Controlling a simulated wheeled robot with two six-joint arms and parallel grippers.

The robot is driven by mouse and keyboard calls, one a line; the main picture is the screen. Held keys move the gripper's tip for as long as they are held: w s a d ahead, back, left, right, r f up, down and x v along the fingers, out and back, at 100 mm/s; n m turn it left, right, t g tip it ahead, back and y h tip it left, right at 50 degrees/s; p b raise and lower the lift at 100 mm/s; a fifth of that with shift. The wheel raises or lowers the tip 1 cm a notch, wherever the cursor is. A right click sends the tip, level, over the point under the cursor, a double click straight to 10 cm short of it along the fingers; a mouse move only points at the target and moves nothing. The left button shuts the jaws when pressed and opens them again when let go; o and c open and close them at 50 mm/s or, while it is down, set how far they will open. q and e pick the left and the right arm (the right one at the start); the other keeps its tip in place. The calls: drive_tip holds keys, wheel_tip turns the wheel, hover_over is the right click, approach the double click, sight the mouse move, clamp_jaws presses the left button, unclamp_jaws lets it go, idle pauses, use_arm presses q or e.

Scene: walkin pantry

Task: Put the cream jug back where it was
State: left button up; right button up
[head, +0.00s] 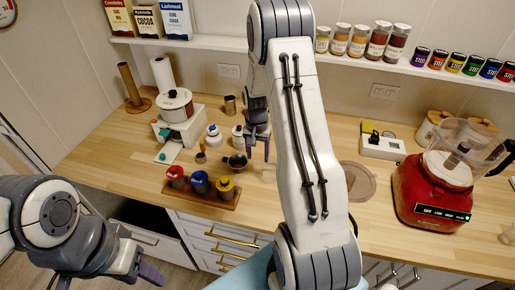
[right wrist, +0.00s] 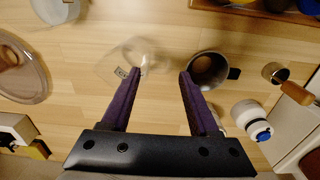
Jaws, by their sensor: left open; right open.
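A dark metal jug (head: 237,162) with a handle stands on the wooden counter; it also shows in the right wrist view (right wrist: 207,68). A clear glass vessel (right wrist: 142,57) stands beside it, blurred and see-through. I cannot tell for sure which is the cream jug. My right gripper (head: 259,154) points down over the counter, open and empty. In the right wrist view its purple fingers (right wrist: 160,74) have the glass vessel near the left tip and the metal jug near the right tip. My left gripper (head: 142,270) is open and empty, low at the left, in front of the counter.
A wooden rack (head: 205,194) with red, blue and yellow items lies at the counter's front. A portafilter (head: 201,156) and blue-capped bottle (head: 213,137) stand left of the jug. A round board (head: 356,182) and red food processor (head: 432,188) are at right. My right arm hides the middle.

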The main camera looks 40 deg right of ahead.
wheel_tip(320, 180, up, 5)
drive_tip(key=shift+a+r+b, duration=0.1)
drive_tip(key=shift+b, duration=0.45)
drive_tip(key=s+a+r+n, duration=0.2)
drive_tip(key=a+r+n, duration=0.1)
drive_tip(key=a, duration=0.4)
drive_tip(key=s+a+r+n, duration=0.3)
drive_tip(key=a, duration=0.5)
drive_tip(key=s+a+r+n, duration=0.2)
drive_tip(key=a+r, duration=0.1)
drive_tip(key=a, duration=0.4)
drive_tip(key=s+a+n, duration=0.3)
drive_tip(key=s, duration=0.3)
drive_tip(key=s+a+r+n, duration=0.1)
drive_tip(key=s+a+n, duration=0.2)
drive_tip(key=s, duration=0.3)
drive_tip(key=s+a+r+n+y, duration=0.1)
drive_tip(key=s+a+n, duration=0.1)
drive_tip(key=s, duration=0.4)
drive_tip(key=shift+a+n, duration=0.4)
drive_tip(key=shift+n, duration=0.4)
